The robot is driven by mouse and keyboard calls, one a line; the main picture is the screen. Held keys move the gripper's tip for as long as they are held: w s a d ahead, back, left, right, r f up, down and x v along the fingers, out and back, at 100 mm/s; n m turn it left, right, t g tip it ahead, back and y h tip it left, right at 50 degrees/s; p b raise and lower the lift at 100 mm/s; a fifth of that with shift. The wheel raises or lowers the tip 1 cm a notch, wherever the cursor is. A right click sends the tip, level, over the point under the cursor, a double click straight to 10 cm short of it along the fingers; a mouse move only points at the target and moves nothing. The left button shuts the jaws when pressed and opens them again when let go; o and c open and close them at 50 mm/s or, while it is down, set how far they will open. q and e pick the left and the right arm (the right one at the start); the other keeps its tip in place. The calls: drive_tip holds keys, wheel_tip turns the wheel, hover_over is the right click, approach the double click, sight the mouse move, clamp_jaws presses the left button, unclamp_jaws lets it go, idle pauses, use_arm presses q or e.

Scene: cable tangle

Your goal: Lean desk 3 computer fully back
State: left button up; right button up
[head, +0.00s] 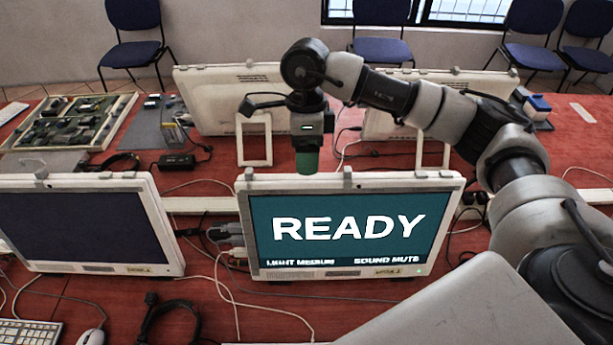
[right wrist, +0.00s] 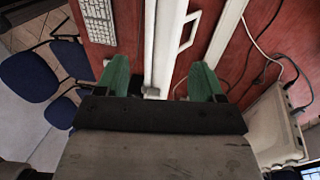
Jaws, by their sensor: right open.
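A white all-in-one computer (head: 350,226) stands in the front row with a teal screen reading READY, LIGHT MEDIUM and SOUND MUTE. No desk number shows on it. It looks near upright; its exact lean is hard to tell. My right gripper (head: 307,160) points down at its top edge, left of the middle. In the right wrist view, my right gripper (right wrist: 160,66) is open, its green fingers on either side of the computer's pale top edge (right wrist: 163,45), with gaps beside it. Whether a finger touches the casing cannot be told. My left gripper is not in view.
A dark-screened computer (head: 85,222) stands to the left. White computers (head: 228,98) stand behind, facing away. Loose cables (head: 215,265) lie on the red table. A keyboard (head: 28,332) and mouse (head: 91,337) are at the front left. A circuit board tray (head: 68,122) lies at the back left.

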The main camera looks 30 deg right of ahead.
sight(307, 177)
drive_tip(key=p+x, duration=0.2)
drive_tip(key=x, duration=0.5)
drive_tip(key=shift+f, duration=0.1)
drive_tip(key=shift+s+f, duration=0.1)
drive_tip(key=shift+f, duration=0.4)
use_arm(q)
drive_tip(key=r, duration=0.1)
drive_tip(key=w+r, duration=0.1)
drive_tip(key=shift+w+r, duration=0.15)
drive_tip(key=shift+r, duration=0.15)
